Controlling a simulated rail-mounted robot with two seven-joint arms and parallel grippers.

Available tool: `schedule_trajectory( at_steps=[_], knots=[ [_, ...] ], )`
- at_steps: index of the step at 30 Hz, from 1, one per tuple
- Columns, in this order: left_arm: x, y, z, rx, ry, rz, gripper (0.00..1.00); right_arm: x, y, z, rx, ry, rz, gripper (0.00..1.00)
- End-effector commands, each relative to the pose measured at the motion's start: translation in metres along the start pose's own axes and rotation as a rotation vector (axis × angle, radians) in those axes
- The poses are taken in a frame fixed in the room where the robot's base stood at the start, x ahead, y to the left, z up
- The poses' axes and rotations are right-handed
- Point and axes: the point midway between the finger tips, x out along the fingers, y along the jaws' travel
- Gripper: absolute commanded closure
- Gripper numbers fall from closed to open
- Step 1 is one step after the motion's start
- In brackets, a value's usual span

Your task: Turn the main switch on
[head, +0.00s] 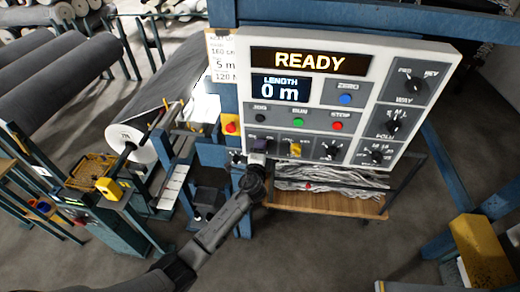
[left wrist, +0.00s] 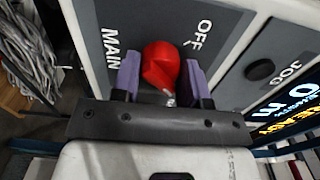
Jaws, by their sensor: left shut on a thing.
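The control panel (head: 372,110) faces me, its display (head: 309,61) lit with READY and a second screen (head: 280,89) reading 0 m. My left gripper (head: 258,147) is at the panel's lower left corner and hides the main switch there. In the left wrist view, the main switch is a red knob (left wrist: 160,66) on a dark plate marked MAIN and OFF. The purple fingers of my left gripper (left wrist: 163,80) are shut on the knob, one on each side. Which position the knob points to is hard to tell. My right gripper is not in view.
Other knobs (head: 332,149) and a yellow switch (head: 296,149) sit right of my left gripper. Zero, run and stop buttons are above. A red button on a yellow box (head: 231,127) is just left. A wooden shelf (head: 320,201) with grey strands stands below the panel.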

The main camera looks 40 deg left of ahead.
Motion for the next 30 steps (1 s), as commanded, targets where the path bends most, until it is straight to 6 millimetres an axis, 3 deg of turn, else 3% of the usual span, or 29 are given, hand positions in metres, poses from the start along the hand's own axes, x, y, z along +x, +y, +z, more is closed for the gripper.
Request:
schedule_trajectory(
  at_steps=[5,6,14,23,30],
  knots=[
    [0.000,0.000,0.000,0.002,0.000,-0.001,0.83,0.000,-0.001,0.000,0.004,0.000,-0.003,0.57],
    [0.000,0.000,0.000,0.002,0.000,-0.001,0.58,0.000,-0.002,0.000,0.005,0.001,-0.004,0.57],
    [0.000,0.000,0.000,0.001,0.000,-0.001,0.34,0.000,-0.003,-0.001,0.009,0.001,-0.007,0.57],
    [-0.003,0.000,0.000,0.000,0.001,0.000,0.34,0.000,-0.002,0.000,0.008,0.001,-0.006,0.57],
    [-0.038,0.002,0.000,0.000,0.002,0.001,0.34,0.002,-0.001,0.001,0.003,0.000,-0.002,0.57]
  ],
)
